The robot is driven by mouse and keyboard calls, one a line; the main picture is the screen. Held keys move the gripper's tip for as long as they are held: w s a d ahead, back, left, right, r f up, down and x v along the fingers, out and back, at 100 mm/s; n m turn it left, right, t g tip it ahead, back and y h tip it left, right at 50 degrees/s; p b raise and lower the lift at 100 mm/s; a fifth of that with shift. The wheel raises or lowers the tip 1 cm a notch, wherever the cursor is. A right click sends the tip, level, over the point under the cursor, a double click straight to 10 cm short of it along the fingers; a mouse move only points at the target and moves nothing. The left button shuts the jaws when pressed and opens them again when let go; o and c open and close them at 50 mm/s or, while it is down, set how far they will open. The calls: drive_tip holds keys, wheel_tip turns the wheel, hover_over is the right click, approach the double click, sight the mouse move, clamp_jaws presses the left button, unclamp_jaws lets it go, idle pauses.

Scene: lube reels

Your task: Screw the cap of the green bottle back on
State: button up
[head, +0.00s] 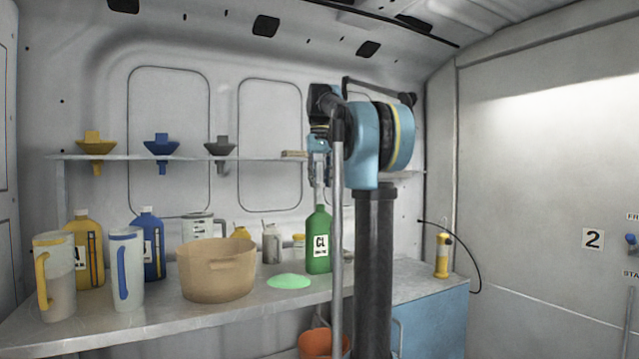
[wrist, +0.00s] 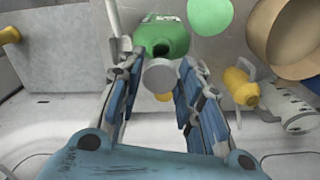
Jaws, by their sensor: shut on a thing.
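The green bottle (head: 318,248) with a white "CL" label stands upright on the bench. In the wrist view the green bottle (wrist: 170,32) shows its dark open mouth. A grey round cap (wrist: 160,76) sits between the blue fingers of my gripper (wrist: 158,72), which is shut on it. The cap appears beside the mouth in that view, apart from it as far as I can tell. In the head view my gripper (head: 318,150) points down above the bottle. The cap cannot be made out there.
A pale green round mat (head: 289,281) lies left of the bottle. A tan tub (head: 218,270), two jugs, and yellow (head: 88,245) and blue (head: 152,245) bottles stand further left. A shelf (head: 265,157) with funnels runs behind. A yellow object (head: 442,255) stands at right.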

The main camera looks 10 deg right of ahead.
drive_tip(key=shift+s, duration=0.15)
drive_tip(key=shift+f, duration=2.85)
drive_tip(key=shift+f, duration=0.55)
drive_tip(key=shift+m, duration=0.3)
drive_tip(key=m, duration=0.5)
idle(0.4)
drive_tip(key=m, duration=0.5)
drive_tip(key=shift+a, duration=0.1)
idle(0.3)
